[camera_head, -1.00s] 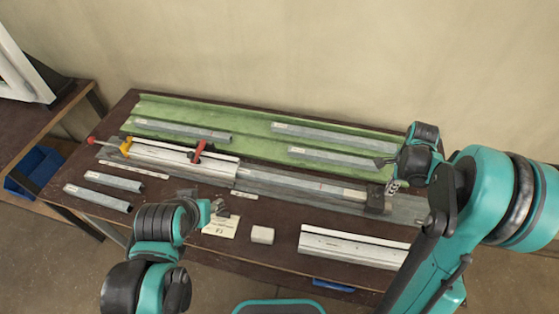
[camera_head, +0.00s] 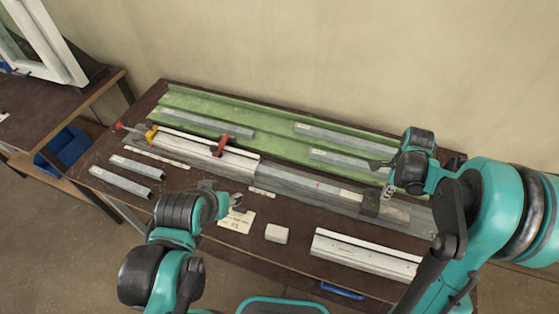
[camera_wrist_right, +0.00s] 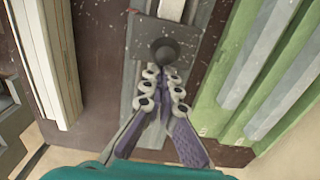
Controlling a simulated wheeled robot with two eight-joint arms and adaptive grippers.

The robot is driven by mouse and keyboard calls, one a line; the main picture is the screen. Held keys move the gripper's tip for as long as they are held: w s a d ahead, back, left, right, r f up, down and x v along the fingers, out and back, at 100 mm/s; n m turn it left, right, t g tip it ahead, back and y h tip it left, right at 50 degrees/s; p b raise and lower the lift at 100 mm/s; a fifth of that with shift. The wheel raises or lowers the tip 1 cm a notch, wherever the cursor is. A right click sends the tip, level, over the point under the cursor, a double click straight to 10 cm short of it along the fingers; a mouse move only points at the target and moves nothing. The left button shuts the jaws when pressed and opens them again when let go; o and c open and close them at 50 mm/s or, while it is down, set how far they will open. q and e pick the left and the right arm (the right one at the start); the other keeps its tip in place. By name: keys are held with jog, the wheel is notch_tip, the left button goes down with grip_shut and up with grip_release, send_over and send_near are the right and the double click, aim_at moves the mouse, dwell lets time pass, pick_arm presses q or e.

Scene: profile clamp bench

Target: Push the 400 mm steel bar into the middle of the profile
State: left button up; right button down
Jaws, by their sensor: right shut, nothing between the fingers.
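The grey steel bar (camera_head: 335,191) with a red mark lies on a rail, in line with the white profile (camera_head: 185,146); its left end is hidden at the profile's mouth. A dark pusher block (camera_head: 371,203) stands at the bar's right end. In the right wrist view the block (camera_wrist_right: 190,37) carries a round dark knob (camera_wrist_right: 164,51). My right gripper (camera_wrist_right: 166,72) is shut and empty, its tips close at the knob; whether they touch I cannot tell. My left gripper (camera_head: 238,202) hovers over the bench's front side; its finger state is unclear.
Red and yellow clamps (camera_head: 220,146) stand along the profile. A green tray (camera_head: 275,140) with several bars lies behind. In front are short bars (camera_head: 136,167), a note card (camera_head: 237,221), a pale block (camera_head: 277,233) and another white profile (camera_head: 365,254).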

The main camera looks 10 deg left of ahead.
aim_at(367, 198)
jog(key=shift+w+a, duration=0.2)
jog(key=shift+a, duration=0.55)
jog(key=shift+w+a, duration=0.15)
jog(key=shift+a, duration=0.6)
jog(key=shift+w+a, duration=0.2)
jog(key=shift+a, duration=0.55)
jog(key=shift+w+a+b, duration=0.15)
jog(key=shift+w+a, duration=0.5)
jog(key=shift+a, duration=1.75)
jog(key=shift+w+a+b, duration=0.1)
jog(key=shift+w+a, duration=0.5)
jog(key=shift+a, duration=1.85)
jog(key=shift+w+a+b, duration=0.15)
jog(key=shift+w+a, duration=0.5)
jog(key=shift+a, duration=1.75)
jog(key=shift+w+a, duration=0.55)
jog(key=shift+a, duration=1.5)
jog(key=shift+w+a, duration=0.5)
jog(key=shift+a, duration=1.6)
jog(key=shift+w+a, duration=0.55)
jog(key=shift+a, duration=1.5)
jog(key=shift+w+a, duration=0.15)
jog(key=shift+a, duration=0.35)
jog(key=shift+b, duration=0.3)
jog(key=shift+s+d, duration=0.2)
jog(key=shift+d, duration=0.55)
notch_tip(367, 198, up, 7)
jog(key=p, duration=0.4)
